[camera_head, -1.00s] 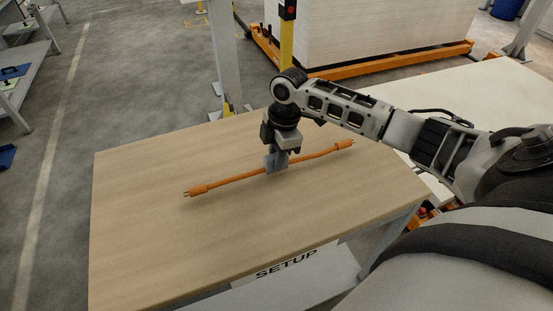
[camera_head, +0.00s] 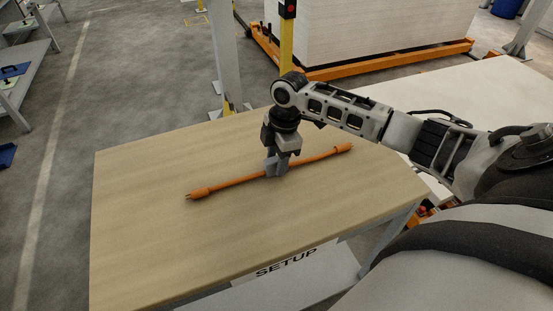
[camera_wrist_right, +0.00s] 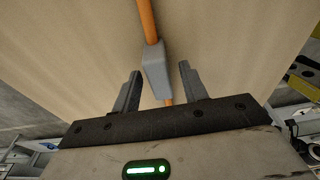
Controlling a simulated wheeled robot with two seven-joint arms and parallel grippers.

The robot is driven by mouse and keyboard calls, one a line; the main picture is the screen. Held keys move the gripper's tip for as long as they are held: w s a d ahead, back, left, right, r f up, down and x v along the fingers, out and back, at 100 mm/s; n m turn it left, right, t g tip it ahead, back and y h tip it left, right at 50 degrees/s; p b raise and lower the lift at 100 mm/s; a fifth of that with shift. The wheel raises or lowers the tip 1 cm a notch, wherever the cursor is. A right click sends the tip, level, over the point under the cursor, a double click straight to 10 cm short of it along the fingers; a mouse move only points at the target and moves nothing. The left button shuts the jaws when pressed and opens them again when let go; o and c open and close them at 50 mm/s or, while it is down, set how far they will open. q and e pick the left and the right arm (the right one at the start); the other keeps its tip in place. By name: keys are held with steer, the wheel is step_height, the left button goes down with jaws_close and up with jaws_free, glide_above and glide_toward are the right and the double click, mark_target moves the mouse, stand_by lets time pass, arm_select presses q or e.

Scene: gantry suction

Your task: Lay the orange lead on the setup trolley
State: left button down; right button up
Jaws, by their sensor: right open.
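The orange lead (camera_head: 238,182) lies nearly straight across the wooden top of the setup trolley (camera_head: 150,230), with a plug at each end. My right gripper (camera_head: 276,173) is at the middle of the lead, pointing down. In the right wrist view the gripper (camera_wrist_right: 160,88) is open, its two fingers apart on either side of a grey block (camera_wrist_right: 155,72) on the lead. The lead (camera_wrist_right: 148,22) runs on beyond the block there. The fingers do not appear to touch the block. My left gripper is not in view.
A "SETUP" label (camera_head: 286,263) is on the trolley's lower front. A white table (camera_head: 450,110) stands behind at the right. A post (camera_head: 222,60) and an orange-framed pallet with a white stack (camera_head: 365,35) stand behind. The trolley top left of the lead is clear.

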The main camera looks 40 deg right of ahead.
step_height(320, 180, up, 12)
steer(key=d, duration=0.1)
steer(key=shift+s+d+f, duration=0.2)
steer(key=shift+d+f, duration=0.05)
steer(key=shift+d, duration=0.1)
stand_by(0.4)
